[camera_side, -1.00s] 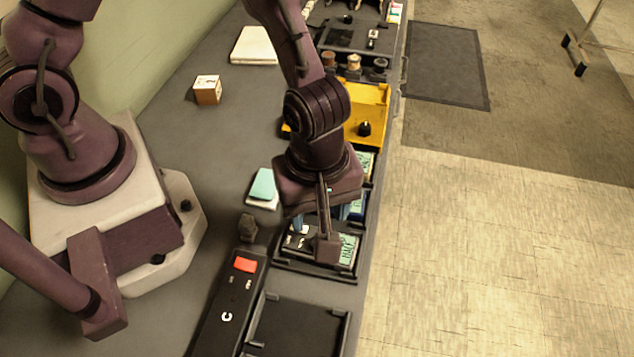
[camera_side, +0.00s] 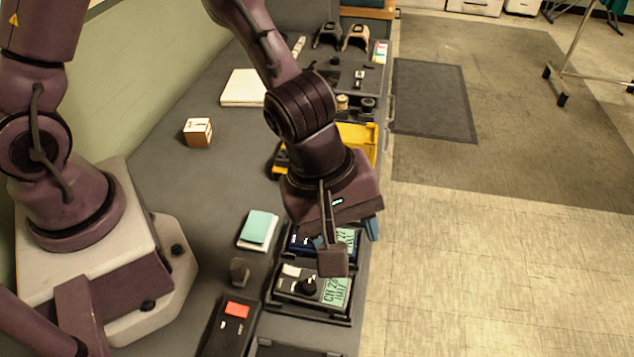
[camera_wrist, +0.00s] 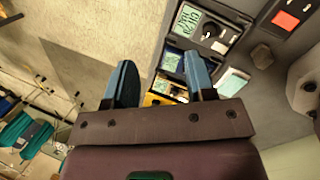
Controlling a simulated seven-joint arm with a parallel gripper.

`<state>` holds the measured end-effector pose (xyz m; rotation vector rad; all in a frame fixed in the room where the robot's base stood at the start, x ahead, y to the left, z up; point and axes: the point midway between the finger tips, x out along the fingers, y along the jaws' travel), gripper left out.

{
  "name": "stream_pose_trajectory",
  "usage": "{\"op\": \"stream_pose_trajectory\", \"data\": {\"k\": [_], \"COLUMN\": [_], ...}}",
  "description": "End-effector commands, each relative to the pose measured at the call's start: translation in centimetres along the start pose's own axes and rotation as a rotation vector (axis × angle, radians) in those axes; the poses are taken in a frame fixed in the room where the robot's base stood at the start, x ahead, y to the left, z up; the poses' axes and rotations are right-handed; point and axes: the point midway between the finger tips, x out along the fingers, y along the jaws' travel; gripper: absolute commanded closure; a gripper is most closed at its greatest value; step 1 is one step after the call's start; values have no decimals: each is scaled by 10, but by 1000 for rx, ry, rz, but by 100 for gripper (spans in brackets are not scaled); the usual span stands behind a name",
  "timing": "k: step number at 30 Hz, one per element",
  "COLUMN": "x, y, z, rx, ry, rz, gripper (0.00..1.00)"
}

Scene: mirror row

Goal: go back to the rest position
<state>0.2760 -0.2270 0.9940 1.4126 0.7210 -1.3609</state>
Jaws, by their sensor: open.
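My gripper (camera_side: 346,238) hangs above the row of small instruments, at the right edge of the bench. Its two blue fingers are apart with nothing between them; they also show in the wrist view (camera_wrist: 160,68). Below it in the side view, an instrument with a green lettered display (camera_side: 337,290) and a black knob (camera_side: 307,287) sits in a black tray. It shows in the wrist view as well (camera_wrist: 187,19). A second, blue instrument (camera_side: 300,240) behind it is partly hidden by my gripper.
A teal-topped pad (camera_side: 259,227), a small cube box (camera_side: 198,132) and a white slab (camera_side: 243,88) lie left of the row. A yellow tray (camera_side: 359,139) stands behind my gripper. Open floor lies right.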

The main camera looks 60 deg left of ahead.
Motion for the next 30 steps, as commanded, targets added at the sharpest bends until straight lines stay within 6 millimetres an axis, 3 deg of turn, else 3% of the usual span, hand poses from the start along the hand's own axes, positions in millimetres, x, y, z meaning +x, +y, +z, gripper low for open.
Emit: {"op": "stream_pose_trajectory", "data": {"k": [3,5,10,14,19,25,30], "x": [-8,-17,-49,-78,-126,-191,-226], "y": [30,40,40,18,-29,-86,-101], "z": [-6,-8,-18,-37,-83,-142,-160], "rx": [176,289,640,899,1151,1256,1253], "ry": [-53,-77,-111,-93,8,207,349], "rz": [201,277,365,308,114,-94,-61], "gripper": [50,50,50,50,50,50,50]}}
